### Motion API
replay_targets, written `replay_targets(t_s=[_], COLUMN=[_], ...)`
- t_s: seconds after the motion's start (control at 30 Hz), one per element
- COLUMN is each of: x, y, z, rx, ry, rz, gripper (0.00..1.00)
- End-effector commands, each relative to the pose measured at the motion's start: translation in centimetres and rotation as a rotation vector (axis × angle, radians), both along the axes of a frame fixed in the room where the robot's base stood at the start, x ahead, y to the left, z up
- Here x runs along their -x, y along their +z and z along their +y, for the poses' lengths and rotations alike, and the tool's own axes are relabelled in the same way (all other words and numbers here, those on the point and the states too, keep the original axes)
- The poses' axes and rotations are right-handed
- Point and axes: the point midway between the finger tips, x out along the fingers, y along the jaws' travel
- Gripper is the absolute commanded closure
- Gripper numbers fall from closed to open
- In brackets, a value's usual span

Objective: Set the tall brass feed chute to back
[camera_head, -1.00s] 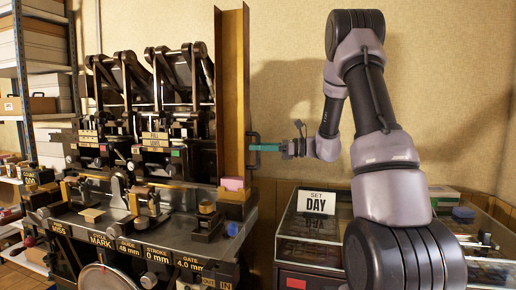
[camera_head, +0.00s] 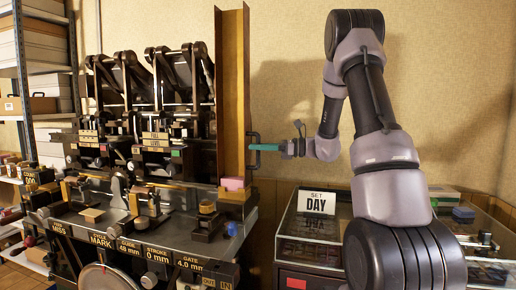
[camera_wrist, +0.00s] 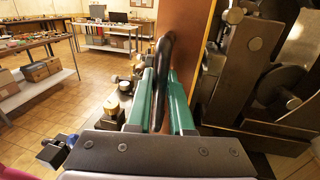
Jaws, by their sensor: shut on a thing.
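The tall brass feed chute (camera_head: 234,95) stands upright at the right end of the press, with a pink block (camera_head: 233,184) at its foot. A black handle (camera_head: 252,150) sits on its right side. My gripper (camera_head: 258,147) reaches in from the right at the handle's height. In the wrist view my gripper's green fingers (camera_wrist: 162,100) are on either side of the black handle (camera_wrist: 162,75), shut on it. The chute's brown side (camera_wrist: 187,40) rises just beyond the handle.
The dark press (camera_head: 150,120) with levers and label plates fills the left. A glass-topped case (camera_head: 300,240) with a "SET DAY" card (camera_head: 316,203) stands below my arm. Shelves (camera_head: 40,70) are at far left. Benches (camera_wrist: 105,30) and open floor show in the wrist view.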

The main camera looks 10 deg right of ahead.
Motion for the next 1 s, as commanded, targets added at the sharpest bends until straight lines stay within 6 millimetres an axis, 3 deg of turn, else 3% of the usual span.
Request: replay_targets(t_s=[1.0], x=[-0.48], y=[-0.01], z=[-0.34], rx=[0.000], ry=[-0.002], rz=[-0.001], gripper=[1.00])
